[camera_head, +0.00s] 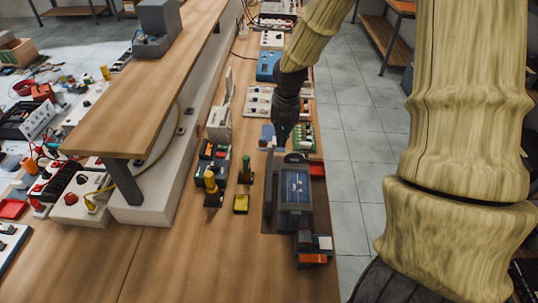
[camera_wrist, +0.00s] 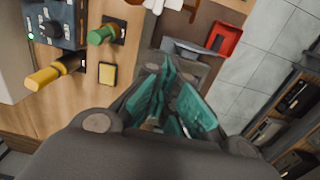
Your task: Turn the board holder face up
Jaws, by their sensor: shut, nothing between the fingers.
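The likely board holder (camera_head: 294,214) is a grey frame with a blue panel in it, on a brown mat (camera_head: 319,215) near the bench's right edge. I cannot tell for sure which way its face points. My gripper (camera_head: 282,143) points down just beyond the frame's far end, and I cannot tell whether it touches it. In the wrist view my gripper's teal fingers (camera_wrist: 176,112) are shut with nothing held. A grey part (camera_wrist: 184,48), probably of the holder, shows beyond the fingertips; the rest is hidden behind them.
A green-handled tool (camera_head: 246,166), a yellow-handled tool (camera_head: 210,181) and a small yellow tray (camera_head: 241,204) stand left of the holder. A red tray (camera_wrist: 224,39) lies close by. An orange and grey item (camera_head: 313,259) sits at its near end.

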